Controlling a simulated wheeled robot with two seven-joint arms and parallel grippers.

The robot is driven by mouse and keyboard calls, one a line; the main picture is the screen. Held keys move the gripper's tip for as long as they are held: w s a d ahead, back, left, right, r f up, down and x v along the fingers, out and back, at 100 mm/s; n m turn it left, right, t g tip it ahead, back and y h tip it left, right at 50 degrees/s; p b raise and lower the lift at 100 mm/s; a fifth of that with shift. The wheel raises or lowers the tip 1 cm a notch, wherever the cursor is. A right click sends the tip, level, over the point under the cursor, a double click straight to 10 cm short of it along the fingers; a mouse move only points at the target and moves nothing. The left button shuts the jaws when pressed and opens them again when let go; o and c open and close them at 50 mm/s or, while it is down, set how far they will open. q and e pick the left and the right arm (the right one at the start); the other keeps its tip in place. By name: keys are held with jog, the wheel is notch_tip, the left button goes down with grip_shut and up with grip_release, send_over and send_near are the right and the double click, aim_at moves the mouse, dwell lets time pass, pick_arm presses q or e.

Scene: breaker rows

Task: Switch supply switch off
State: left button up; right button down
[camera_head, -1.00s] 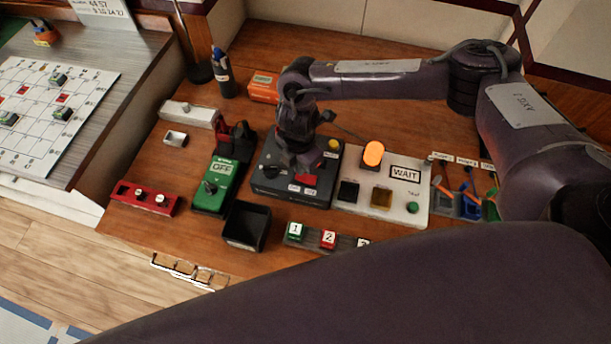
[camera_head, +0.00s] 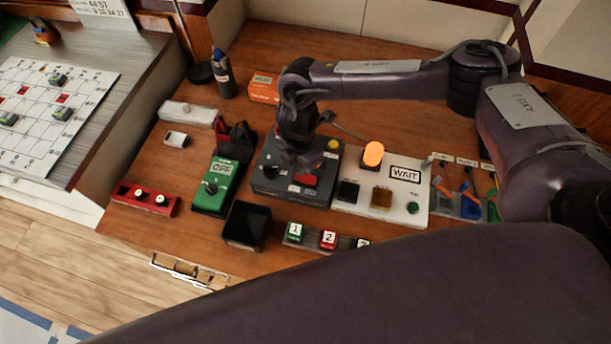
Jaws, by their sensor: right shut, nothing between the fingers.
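A dark grey box (camera_head: 264,187) stands mid-table. It carries a red rocker switch (camera_head: 306,181), a black knob (camera_head: 270,172) and a yellow button (camera_head: 333,145). Small labels lie along its front edge, too small to read. I cannot tell which control is the supply switch. Left of it, a green box (camera_head: 208,201) bears an OFF label (camera_head: 222,169) and a small knob (camera_head: 210,187). My right gripper (camera_head: 302,163) points down over the grey box, just behind the red switch, shut and empty. I cannot tell whether it touches the switch. My left gripper is out of view.
A white panel (camera_head: 346,206) with a lit orange lamp (camera_head: 373,153) and WAIT sign stands right of the grey box. An empty black bin (camera_head: 246,224), a red strip (camera_head: 128,198) and numbered buttons (camera_head: 328,239) sit in front. A bottle (camera_head: 223,76) stands behind.

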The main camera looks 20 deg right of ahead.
jog(key=shift+f+b, duration=0.75)
jog(key=shift+f, duration=0.35)
dwell(0.9)
jog(key=shift+r, duration=0.1)
notch_tip(320, 180, up, 7)
jog(key=p, duration=0.6)
dwell(0.7)
